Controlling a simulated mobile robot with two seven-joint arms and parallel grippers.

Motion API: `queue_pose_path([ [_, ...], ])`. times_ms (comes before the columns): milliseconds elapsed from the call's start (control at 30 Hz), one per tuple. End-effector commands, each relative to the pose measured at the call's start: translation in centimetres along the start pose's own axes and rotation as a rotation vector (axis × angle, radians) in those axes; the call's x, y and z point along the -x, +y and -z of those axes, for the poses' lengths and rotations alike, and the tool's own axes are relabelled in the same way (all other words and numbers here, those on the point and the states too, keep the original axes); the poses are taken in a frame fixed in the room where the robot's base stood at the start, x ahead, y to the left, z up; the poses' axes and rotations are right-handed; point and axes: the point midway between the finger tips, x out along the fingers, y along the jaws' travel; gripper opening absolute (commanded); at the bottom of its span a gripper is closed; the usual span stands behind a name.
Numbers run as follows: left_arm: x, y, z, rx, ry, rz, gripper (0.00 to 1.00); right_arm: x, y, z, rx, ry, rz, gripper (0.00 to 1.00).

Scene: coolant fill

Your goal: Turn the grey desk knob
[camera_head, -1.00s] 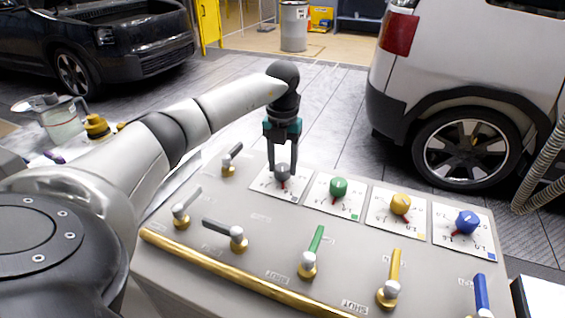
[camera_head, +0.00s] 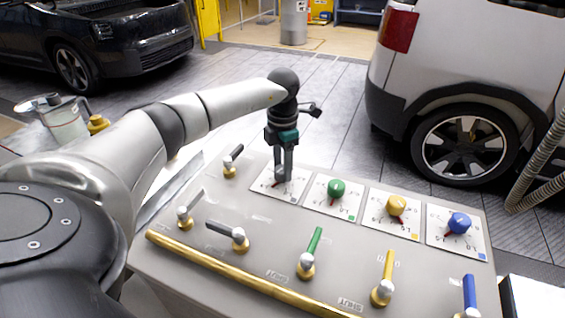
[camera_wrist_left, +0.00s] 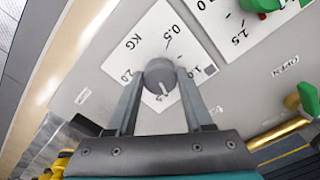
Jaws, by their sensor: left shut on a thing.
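The grey desk knob (camera_wrist_left: 160,76) sits on a white dial card (camera_wrist_left: 130,60) marked in KG, and its pale pointer line shows in the left wrist view. My left gripper (camera_head: 283,178) is over it at the back left of the desk, its two fingers on either side of the knob, shut on it. In the head view the fingers mostly hide the knob (camera_head: 280,172). The white dial card also shows in the head view (camera_head: 264,188). My right gripper is in neither view.
To the right stand a green knob (camera_head: 336,188), a yellow knob (camera_head: 396,205) and a blue knob (camera_head: 459,223) on their own cards. Several lever valves stand nearby, including a grey one (camera_head: 233,158) left of the gripper. A brass rail (camera_head: 230,273) runs along the front.

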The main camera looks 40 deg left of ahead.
Motion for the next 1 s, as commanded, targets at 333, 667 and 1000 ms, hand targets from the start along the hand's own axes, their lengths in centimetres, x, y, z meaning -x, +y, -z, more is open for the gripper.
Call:
queue_pose_path([
  [333,0.15,0.05,-0.04,-0.243,-0.003,-0.002,0.00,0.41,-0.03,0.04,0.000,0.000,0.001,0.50],
  [667,0.15,0.03,-0.06,-0.348,-0.004,-0.002,0.00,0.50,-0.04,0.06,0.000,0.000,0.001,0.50],
  [1000,0.15,0.02,-0.08,-0.362,-0.004,-0.002,0.00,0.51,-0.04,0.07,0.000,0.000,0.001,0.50],
])
